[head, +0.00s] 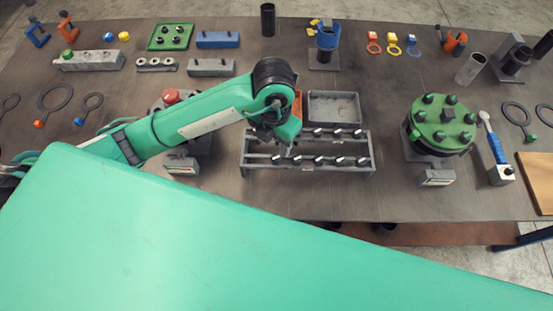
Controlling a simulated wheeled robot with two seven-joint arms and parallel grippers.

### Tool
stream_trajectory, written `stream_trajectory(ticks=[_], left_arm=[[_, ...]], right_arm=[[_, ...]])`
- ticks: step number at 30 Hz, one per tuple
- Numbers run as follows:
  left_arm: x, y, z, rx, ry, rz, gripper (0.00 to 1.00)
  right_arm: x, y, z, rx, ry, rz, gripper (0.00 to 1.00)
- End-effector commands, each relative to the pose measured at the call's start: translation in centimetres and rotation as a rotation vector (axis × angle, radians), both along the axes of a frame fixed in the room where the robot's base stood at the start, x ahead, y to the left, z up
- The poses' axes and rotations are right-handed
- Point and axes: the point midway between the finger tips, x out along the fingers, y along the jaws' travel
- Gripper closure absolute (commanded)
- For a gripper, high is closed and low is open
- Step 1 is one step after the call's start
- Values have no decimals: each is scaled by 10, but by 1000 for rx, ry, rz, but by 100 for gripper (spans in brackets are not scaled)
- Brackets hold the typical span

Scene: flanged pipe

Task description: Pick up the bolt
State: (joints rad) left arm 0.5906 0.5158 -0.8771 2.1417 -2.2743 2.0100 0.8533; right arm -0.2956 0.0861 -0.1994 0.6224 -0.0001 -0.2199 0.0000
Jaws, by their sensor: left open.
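Several bolts with pale heads stand in two rows in a grey metal rack (247,160) near the table's middle. One bolt (276,158) is at the left end of the front row; another bolt (318,160) is mid-row. A back-row bolt (337,133) is farther off. My left gripper (284,147) points down over the rack's left part, close to the left front bolts. It is open and I see nothing in it; its fingertips are small and partly hidden by the wrist. Whether it touches a bolt I cannot tell. My right gripper is not in view.
A grey tray (334,96) lies just behind the rack. A green bolted flange (441,122) stands to the right, beside a blue-handled wrench (494,146). A red button (171,96) is behind my left forearm. The table between rack and flange is clear.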

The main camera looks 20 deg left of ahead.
Motion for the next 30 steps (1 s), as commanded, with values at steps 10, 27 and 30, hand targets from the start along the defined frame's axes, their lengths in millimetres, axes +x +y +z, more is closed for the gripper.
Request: stream_trajectory(ticks=[10,27,30], left_arm=[[0,0,-28,0,1,-2,49],[8,-2,-80,1,-1,-2,49],[8,-2,-80,1,-1,-2,49]], right_arm=[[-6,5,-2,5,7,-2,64],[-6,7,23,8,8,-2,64],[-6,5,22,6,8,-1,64]])
